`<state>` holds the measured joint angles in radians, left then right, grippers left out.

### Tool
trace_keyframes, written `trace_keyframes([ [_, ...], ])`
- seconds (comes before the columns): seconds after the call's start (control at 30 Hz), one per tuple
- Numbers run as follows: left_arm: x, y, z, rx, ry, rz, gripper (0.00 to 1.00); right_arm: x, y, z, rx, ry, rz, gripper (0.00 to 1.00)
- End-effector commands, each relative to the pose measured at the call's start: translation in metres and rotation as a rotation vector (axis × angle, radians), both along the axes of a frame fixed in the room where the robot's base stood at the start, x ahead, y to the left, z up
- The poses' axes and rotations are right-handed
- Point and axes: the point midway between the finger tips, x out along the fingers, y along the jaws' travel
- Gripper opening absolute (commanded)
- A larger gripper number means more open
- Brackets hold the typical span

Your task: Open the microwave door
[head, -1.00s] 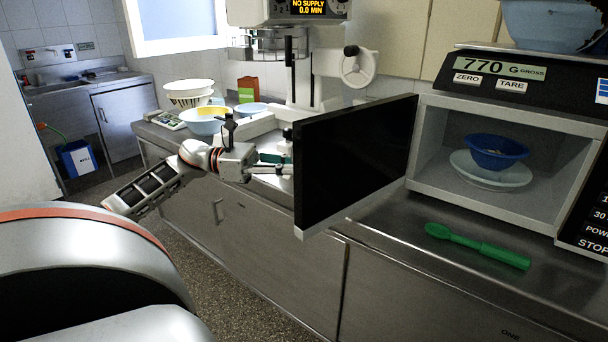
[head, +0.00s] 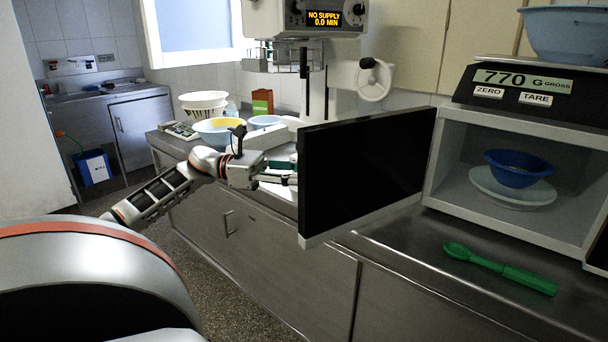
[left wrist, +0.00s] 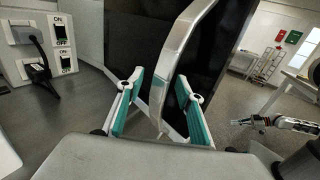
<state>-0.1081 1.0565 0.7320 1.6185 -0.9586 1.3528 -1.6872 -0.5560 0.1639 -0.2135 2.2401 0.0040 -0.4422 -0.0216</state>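The microwave (head: 533,124) stands on the counter at the right. Its dark door (head: 365,170) is swung wide open, its outer face turned away from the head camera. My left gripper (head: 290,180) is at the door's outer side near its free edge, partly hidden behind the door. In the left wrist view my left gripper (left wrist: 160,83) has its green-padded fingers apart, on either side of the pale door handle strip (left wrist: 180,50); I see no clear contact. What looks like my right gripper (left wrist: 246,121) shows small at the right of that view, its fingers unclear.
A blue bowl (head: 518,168) on a white plate (head: 490,186) is inside the microwave. A green spoon (head: 500,268) lies on the counter before it. A scale (head: 530,88) sits on top. Bowls (head: 218,131) stand on the far counter. Wall switches (left wrist: 62,45) are near the left gripper.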

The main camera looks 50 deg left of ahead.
Motion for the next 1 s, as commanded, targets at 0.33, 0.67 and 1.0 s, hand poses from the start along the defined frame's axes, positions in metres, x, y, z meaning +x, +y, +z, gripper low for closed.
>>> trace_keyframes([
  [0.33, -0.002, 0.003, 0.0, 0.0, 0.0, 0.001, 0.36, -0.002, -0.001, -0.002, -0.001, 0.004, -0.001, 0.0],
  [0.67, -0.039, 0.044, -0.001, -0.001, 0.001, 0.004, 0.36, -0.001, 0.0, -0.001, -0.001, 0.003, 0.0, 0.0],
  [1.0, -0.075, 0.083, -0.001, 0.0, 0.001, 0.002, 0.36, -0.001, 0.0, -0.001, -0.001, 0.003, 0.0, 0.0],
])
